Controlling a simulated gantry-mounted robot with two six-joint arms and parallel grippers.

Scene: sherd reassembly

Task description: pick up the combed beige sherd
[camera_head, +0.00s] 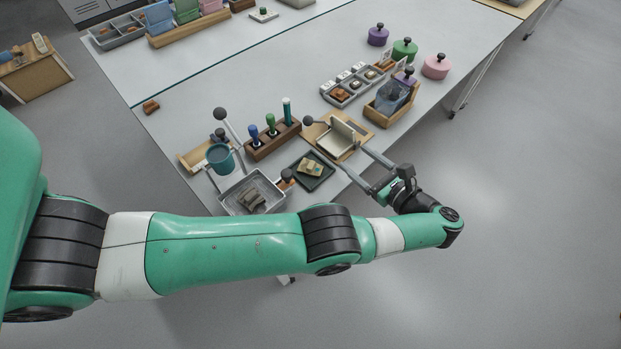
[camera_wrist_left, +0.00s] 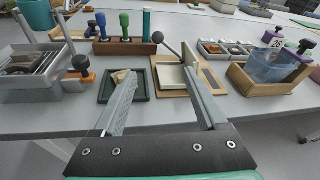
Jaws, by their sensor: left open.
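A small beige piece with a darker patch (camera_head: 312,168) lies on a black square tray (camera_head: 325,182) near the table's front edge. In the left wrist view the beige piece (camera_wrist_left: 121,76) is partly hidden behind my left finger. I cannot make out combing on it. My right gripper is not in view.
Behind the fingers a wooden board (camera_head: 357,148) carries a cream slab and a black-knobbed lever. A wooden rack (camera_head: 262,151) of coloured-handled tools stands behind the black tray. A wooden box (camera_head: 380,117) holding a bluish container is at right. The table's middle left is mostly clear.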

